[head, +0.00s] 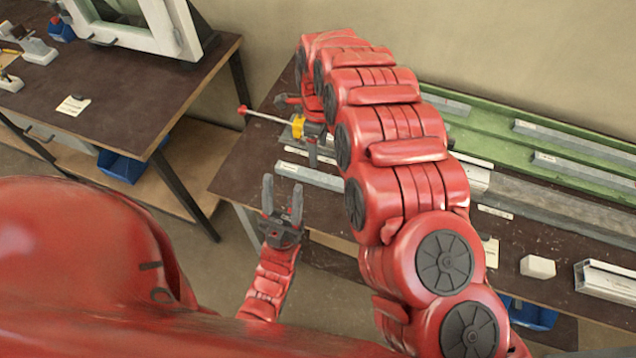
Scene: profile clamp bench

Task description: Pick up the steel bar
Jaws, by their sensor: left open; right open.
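A grey metal bar (312,177) with a white label at its left end lies near the front left of the right-hand bench. My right arm hides its right end. Other grey bars lie in the green tray (480,128), and I cannot tell by looks which one is the steel bar. My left gripper (283,190) is open and empty, with its fingers pointing up, in front of the bench edge below the labelled bar. My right gripper (292,106) is open above the bench's far left, close to a clamp (298,126) with a yellow part. It is partly hidden by my arm.
A long grey profile (560,207), a white block (538,266) and a white profile piece (605,279) lie on the right side of the bench. A second bench (110,95) with a white frame stands at left, with a floor gap between.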

